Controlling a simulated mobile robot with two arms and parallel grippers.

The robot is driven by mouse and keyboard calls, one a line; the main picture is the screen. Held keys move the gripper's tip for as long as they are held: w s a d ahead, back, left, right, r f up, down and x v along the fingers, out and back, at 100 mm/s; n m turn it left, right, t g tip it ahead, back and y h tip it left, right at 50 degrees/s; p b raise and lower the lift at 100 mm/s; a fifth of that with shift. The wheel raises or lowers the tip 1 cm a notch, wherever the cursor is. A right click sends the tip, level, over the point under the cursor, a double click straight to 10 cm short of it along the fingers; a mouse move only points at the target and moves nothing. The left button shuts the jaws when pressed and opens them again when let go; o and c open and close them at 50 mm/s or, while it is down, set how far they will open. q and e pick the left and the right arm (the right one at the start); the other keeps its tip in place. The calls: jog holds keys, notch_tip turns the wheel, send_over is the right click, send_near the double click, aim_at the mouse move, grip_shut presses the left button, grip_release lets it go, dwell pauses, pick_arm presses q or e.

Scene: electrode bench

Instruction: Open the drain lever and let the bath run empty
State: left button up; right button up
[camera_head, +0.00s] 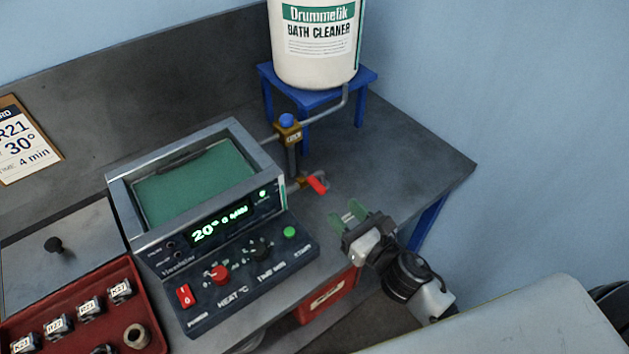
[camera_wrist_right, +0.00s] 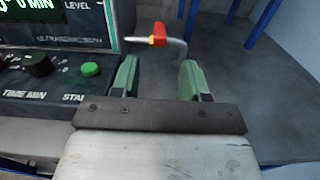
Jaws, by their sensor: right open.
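The drain lever (camera_head: 317,184) is a small red handle on a brass valve at the right side of the ultrasonic bath. It also shows in the right wrist view as a red and yellow handle (camera_wrist_right: 157,35) on a bent grey pipe. The bath (camera_head: 195,182) is a grey tank whose top shows a green surface. My right gripper (camera_head: 348,216) is open and empty, to the lower right of the lever and apart from it. In the right wrist view its green fingers (camera_wrist_right: 160,75) point toward the lever, which lies beyond them. My left gripper is out of view.
A blue-knobbed valve (camera_head: 287,128) sits above the lever, on a pipe from the bath cleaner drum (camera_head: 314,45) on a blue stand (camera_head: 366,78). A control panel (camera_head: 250,265) fronts the bath. A red bin (camera_head: 327,297) is below the bench. The bench right of the lever is clear.

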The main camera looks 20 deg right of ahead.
aim_at(309, 177)
jog(key=p+x, duration=0.3)
jog(key=x, duration=0.6)
jog(key=shift+w+a, duration=0.1)
jog(key=shift+w, duration=0.1)
jog(key=shift+w+a+f, duration=0.1)
jog(key=shift+w+a, duration=0.1)
jog(key=shift+w, duration=0.35)
grip_shut()
